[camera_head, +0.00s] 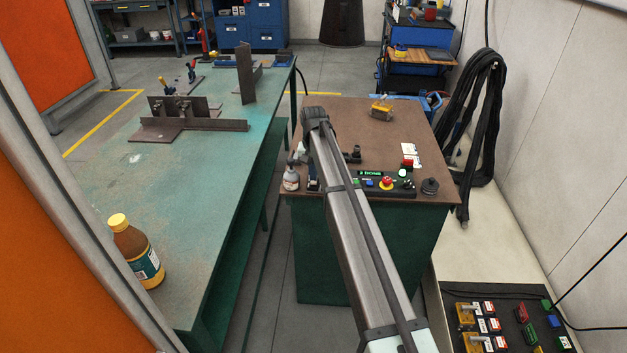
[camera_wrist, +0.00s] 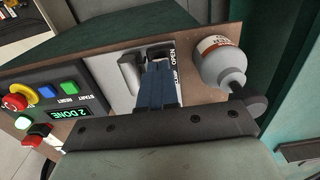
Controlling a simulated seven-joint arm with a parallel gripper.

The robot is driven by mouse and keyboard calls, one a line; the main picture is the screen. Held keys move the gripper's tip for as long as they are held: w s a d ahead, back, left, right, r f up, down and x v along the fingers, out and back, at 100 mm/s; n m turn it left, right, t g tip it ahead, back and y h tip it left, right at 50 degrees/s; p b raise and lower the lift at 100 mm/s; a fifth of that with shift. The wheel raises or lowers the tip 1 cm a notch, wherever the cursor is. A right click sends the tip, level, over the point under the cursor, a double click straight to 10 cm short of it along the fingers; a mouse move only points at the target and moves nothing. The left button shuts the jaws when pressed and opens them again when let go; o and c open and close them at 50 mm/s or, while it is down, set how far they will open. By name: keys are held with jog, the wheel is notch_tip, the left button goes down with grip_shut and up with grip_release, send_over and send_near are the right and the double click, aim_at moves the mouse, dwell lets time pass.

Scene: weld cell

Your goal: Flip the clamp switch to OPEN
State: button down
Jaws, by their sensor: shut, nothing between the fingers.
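The clamp switch's pale plate (camera_wrist: 174,88) is in the upper middle of the wrist view, with upside-down lettering reading OPEN along its right side. A grey rounded piece (camera_wrist: 129,73) stands at the plate's left. My gripper (camera_wrist: 156,68) has dark blue fingers together and empty, over the plate. The fingers hide the middle of the plate, so I cannot tell the switch position or whether they touch it. In the head view my arm crosses the brown bench and largely hides the switch area.
Left of the plate is a control panel (camera_wrist: 57,97) with several coloured buttons and a green display reading 2 DONE. In the head view, the brown bench (camera_head: 345,118) has bare room behind the panel.

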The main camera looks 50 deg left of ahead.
aim_at(313, 183)
jog(key=shift+f, duration=1)
dwell(0.8)
jog(key=shift+r, duration=3.5)
